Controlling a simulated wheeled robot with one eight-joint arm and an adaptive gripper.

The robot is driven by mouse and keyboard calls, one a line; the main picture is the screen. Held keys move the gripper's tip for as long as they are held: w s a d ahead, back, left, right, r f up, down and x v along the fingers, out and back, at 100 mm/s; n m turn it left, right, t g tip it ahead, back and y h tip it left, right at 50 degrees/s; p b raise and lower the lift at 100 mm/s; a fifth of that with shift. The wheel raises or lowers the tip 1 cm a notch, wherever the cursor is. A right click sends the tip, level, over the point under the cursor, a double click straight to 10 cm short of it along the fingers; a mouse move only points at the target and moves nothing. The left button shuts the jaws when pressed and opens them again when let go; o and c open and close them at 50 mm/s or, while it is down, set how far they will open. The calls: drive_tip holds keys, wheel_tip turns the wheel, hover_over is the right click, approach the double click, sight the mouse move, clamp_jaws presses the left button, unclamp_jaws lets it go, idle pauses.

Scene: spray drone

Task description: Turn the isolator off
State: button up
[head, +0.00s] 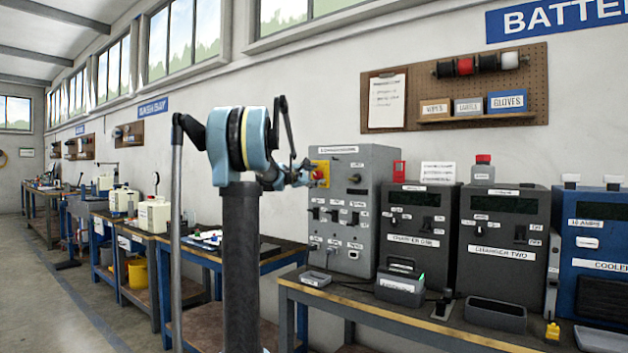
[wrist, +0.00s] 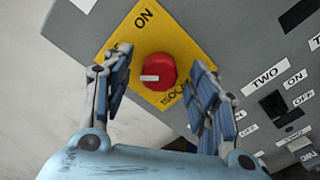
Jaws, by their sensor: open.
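The isolator is a red rotary knob (wrist: 157,72) on a yellow plate (wrist: 185,47) marked ON and ISOLATOR. A white mark on the knob points left in the wrist view, away from the word ON. In the head view the red knob (head: 317,174) sits at the upper left of a grey panel box (head: 375,165). My gripper (wrist: 163,75) is open, with one finger on each side of the knob. I cannot tell whether either finger touches it. In the head view my gripper (head: 303,176) is right at the yellow plate.
Below the isolator, the grey box carries several small black switches (head: 333,214). Dark charger units (head: 410,228) stand to its right on a workbench (head: 420,318). A small grey tray (head: 315,279) lies in front of the box.

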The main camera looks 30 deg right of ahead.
drive_tip(key=v, duration=1.1)
drive_tip(key=shift+w+f, duration=0.1)
